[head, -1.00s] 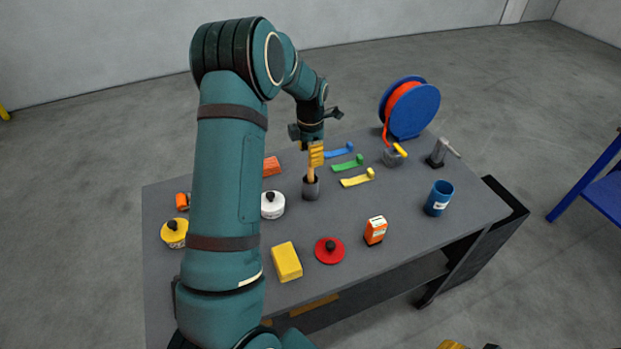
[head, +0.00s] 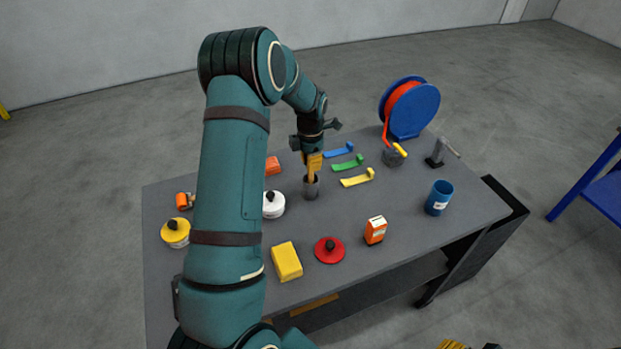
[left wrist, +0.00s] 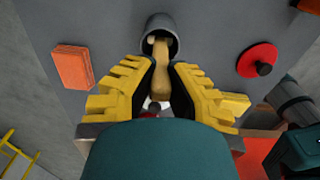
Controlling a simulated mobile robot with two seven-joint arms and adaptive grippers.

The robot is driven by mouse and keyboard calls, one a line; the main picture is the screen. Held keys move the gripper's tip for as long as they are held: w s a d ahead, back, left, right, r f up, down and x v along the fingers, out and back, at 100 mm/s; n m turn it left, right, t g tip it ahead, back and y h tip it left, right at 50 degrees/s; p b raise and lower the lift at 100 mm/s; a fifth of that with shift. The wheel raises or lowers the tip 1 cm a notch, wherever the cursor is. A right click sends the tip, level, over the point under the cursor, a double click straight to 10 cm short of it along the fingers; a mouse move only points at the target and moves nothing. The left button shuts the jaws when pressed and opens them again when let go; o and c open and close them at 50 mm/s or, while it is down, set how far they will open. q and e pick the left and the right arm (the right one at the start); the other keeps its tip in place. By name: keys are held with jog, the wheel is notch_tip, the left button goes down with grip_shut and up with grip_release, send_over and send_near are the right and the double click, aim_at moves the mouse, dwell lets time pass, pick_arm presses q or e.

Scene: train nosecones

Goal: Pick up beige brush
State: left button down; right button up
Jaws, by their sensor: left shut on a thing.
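The beige brush (left wrist: 160,55) stands in a dark grey cup (head: 311,188) on the table, its lower end hidden inside the cup. In the left wrist view the cup's mouth (left wrist: 172,22) shows just beyond my fingertips. My left gripper (head: 313,166) is above the cup, its yellow fingers shut on the upper part of the brush. The fingers also show in the left wrist view (left wrist: 165,72) on both sides of the beige shaft. My right gripper (head: 453,345) shows only as a yellow part at the bottom edge.
A white lidded pot (head: 273,205) stands left of the cup, and an orange block (head: 272,166) lies behind it. Yellow (head: 357,178), green (head: 347,163) and blue (head: 339,150) strips lie to the right. A yellow block (head: 286,261) and a red lid (head: 329,250) are in front.

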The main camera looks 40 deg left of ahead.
dwell(0.7)
pick_arm(q)
notch_tip(320, 180, up, 18)
dwell(0.6)
dwell(0.5)
